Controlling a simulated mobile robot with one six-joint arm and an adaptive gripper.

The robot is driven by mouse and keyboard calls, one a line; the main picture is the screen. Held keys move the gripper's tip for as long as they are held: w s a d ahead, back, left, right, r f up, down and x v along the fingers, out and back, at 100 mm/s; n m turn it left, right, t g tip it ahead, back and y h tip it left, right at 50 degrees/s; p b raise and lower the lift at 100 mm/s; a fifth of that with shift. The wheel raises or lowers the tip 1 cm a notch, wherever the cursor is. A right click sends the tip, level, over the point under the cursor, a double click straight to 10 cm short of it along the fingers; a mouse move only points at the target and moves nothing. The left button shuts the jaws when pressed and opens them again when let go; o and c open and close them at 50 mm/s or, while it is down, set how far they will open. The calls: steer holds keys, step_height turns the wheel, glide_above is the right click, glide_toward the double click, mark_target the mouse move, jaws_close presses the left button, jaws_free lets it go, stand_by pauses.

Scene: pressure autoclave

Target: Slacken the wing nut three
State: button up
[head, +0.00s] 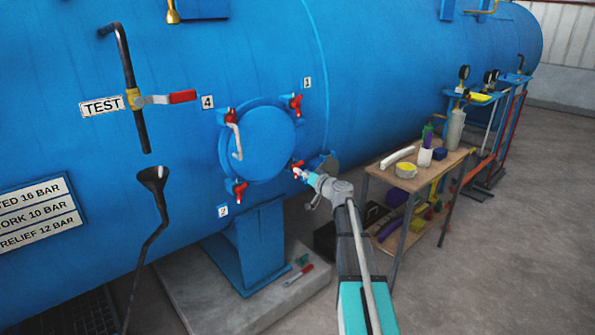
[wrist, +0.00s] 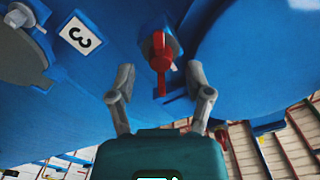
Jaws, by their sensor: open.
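The red wing nut three (wrist: 160,62) shows in the wrist view beside the label marked 3 (wrist: 80,35), at the edge of the round blue door. My gripper (wrist: 161,76) is open, with one finger on each side of the wing nut and a visible gap to each. I cannot tell how deep the fingers reach over it. In the head view my gripper (head: 306,174) is at the lower right of the round door (head: 262,143), and it partly hides wing nut three (head: 296,167).
Other red wing nuts sit at the door's upper right (head: 296,102), upper left (head: 230,117) and lower left (head: 240,190). A white handle (head: 236,142) hangs on the door. Tools lie on the plinth (head: 215,300).

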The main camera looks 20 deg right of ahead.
steer(key=v, duration=0.8)
steer(key=shift+s, duration=0.1)
stand_by(0.3)
steer(key=s+a+f+n+g+y, duration=0.1)
steer(key=s+a+f+g, duration=0.25)
steer(key=a, duration=0.35)
steer(key=s+a+f+n+g, duration=0.2)
steer(key=s+a+f+g, duration=0.15)
steer(key=a, duration=0.35)
steer(key=s+a+f+n+g+y, duration=0.1)
steer(key=s+a+f+g, duration=0.15)
steer(key=a+f, duration=0.35)
steer(key=s+a+f+g+h, duration=0.3)
steer(key=s, duration=0.4)
steer(key=s+a+f+g+h, duration=0.2)
steer(key=s+a+g+h, duration=0.15)
steer(key=s, duration=0.25)
step_height(320, 180, up, 17)
steer(key=s+d+m+g+h+p, duration=0.1)
steer(key=s+p, duration=0.1)
steer(key=p, duration=1.6)
steer(key=shift+s+d+r, duration=0.15)
steer(key=shift+s+r, duration=0.1)
steer(key=shift+s, duration=0.05)
